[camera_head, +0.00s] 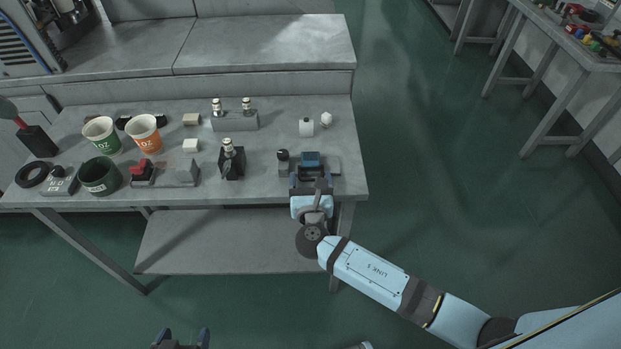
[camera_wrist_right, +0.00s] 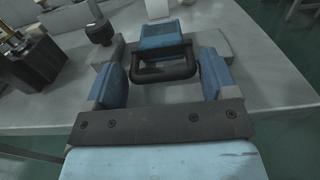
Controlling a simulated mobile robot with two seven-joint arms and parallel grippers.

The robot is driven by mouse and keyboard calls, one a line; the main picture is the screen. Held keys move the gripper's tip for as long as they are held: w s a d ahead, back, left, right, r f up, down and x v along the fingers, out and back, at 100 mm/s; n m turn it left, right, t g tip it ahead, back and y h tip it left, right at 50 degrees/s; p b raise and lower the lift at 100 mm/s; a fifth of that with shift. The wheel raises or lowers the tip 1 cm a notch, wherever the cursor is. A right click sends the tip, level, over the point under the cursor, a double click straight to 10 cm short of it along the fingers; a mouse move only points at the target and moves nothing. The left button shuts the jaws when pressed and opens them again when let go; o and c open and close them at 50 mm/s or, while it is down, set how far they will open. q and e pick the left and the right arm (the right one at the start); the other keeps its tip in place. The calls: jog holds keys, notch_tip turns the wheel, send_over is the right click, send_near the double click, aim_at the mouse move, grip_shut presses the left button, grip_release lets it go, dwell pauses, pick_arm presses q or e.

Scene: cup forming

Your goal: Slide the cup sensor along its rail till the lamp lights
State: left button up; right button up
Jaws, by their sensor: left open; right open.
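A blue block with a black handle (camera_wrist_right: 162,64), which looks like the cup sensor, sits on a grey rail (camera_wrist_right: 212,42) at the table's right front; the block (camera_head: 311,159) also shows in the head view. My right gripper (camera_wrist_right: 163,76) is open, one finger on each side of the handle; I cannot tell whether they touch it. In the head view my right gripper (camera_head: 312,184) partly hides the rail. A dark round-topped post (camera_wrist_right: 100,33), perhaps the lamp, stands left of the block and shows no light. My left gripper (camera_head: 181,340) is open and empty, low in front of the table.
A green cup (camera_head: 102,136), an orange cup (camera_head: 146,134) and a dark green container (camera_head: 99,177) stand at the left.

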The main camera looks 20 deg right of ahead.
jog(key=shift+w, duration=0.15)
jog(key=shift+c, duration=0.2)
jog(key=c, duration=1)
jog(key=shift+o, duration=0.2)
jog(key=shift+a+r+p, duration=0.1)
jog(key=shift+a+p, duration=0.05)
jog(key=shift+p, duration=0.25)
jog(key=o, duration=1)
jog(key=b+v, duration=0.1)
jog(key=v, duration=1.2)
jog(key=shift+s, duration=0.35)
